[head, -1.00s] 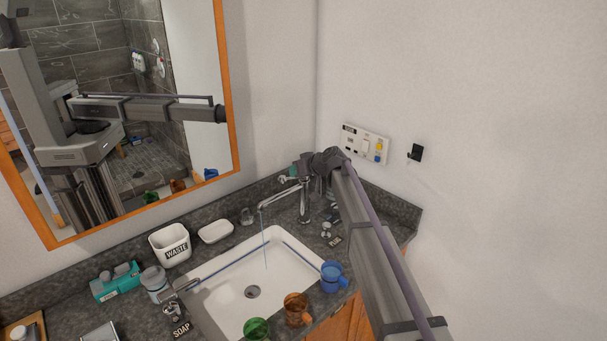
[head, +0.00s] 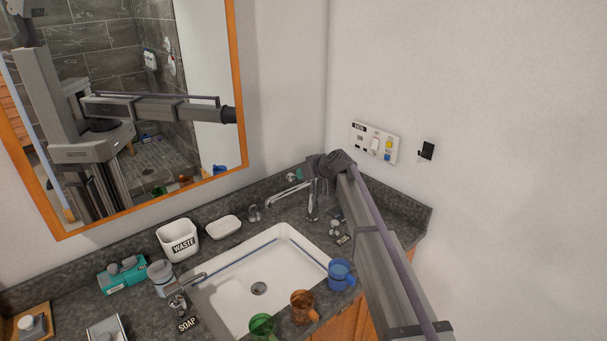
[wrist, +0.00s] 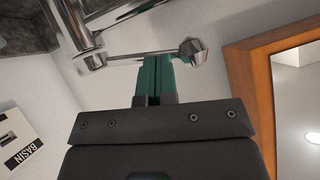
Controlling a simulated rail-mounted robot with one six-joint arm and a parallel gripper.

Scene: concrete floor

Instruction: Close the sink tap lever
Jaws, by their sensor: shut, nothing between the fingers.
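The chrome tap (head: 312,207) stands at the back right corner of the white sink (head: 283,262), its spout reaching left over the basin. No water stream shows from the spout. The tap lever (wrist: 136,56) is a thin chrome rod with a round knob (wrist: 194,52) at its end, in the wrist view. My gripper (wrist: 157,60) has green fingertips pressed together with nothing between them. The tips are right at the rod, between tap body and knob; I cannot tell whether they touch. In the head view my gripper (head: 299,174) is mostly hidden behind my wrist.
Blue (head: 340,275), orange (head: 303,306) and green (head: 262,326) mugs line the front right counter edge. A wall panel (head: 374,143) and black hook (head: 427,150) are on the right wall.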

